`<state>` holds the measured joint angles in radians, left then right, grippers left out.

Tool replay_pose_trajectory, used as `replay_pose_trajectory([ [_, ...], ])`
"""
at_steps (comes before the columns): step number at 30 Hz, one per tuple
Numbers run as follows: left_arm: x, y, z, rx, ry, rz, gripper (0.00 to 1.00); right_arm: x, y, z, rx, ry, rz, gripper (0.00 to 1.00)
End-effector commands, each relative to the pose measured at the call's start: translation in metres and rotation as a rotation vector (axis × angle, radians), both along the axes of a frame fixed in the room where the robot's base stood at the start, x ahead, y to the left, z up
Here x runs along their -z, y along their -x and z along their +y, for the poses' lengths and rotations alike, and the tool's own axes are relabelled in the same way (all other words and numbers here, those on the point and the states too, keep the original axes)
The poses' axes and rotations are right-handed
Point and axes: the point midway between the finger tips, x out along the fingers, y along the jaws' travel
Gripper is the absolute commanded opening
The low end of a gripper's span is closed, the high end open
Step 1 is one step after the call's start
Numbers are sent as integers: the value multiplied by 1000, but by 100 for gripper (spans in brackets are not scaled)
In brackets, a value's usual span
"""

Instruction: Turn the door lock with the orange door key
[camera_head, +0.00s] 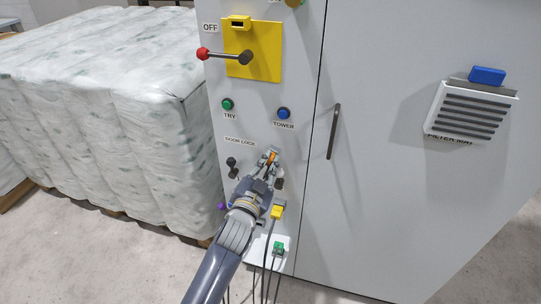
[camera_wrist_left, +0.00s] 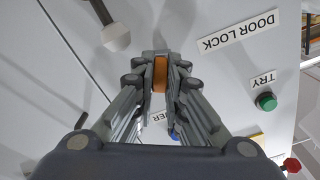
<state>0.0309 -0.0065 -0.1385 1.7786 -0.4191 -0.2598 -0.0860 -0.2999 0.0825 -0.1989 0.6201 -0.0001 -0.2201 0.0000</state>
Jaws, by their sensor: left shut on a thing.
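My left gripper (camera_head: 270,161) is shut on the orange door key (camera_head: 273,157), close to the grey cabinet front. In the left wrist view the orange key (camera_wrist_left: 160,74) is upright between the fingertips. The DOOR LOCK label (camera_head: 240,142) is up and left of the fingertips in the head view. A dark knob-like part (camera_head: 232,163) sits under the label, left of my gripper. The lock's keyhole cannot be made out, and I cannot tell whether the key is in it. My right gripper is not in view.
A yellow switch plate (camera_head: 262,62) with a red-tipped lever, a green TRY button (camera_head: 227,104) and a blue TOWER button (camera_head: 283,113) are above. A dark knob (camera_head: 280,183), yellow plug (camera_head: 277,211) and hanging cables are beside and below my gripper. A door handle (camera_head: 334,131) stands right.

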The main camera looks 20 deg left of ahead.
Motion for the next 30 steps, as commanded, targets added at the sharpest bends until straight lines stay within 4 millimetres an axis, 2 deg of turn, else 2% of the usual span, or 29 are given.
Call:
replay_pose_trajectory([
  [5,0,0,0,1,-164,-4,0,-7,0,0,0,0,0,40],
  [14,0,0,0,0,-194,-5,0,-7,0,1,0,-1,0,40],
  [21,0,0,0,1,-484,-15,0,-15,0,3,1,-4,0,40],
  [30,0,0,0,0,-519,-16,0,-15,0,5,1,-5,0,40],
])
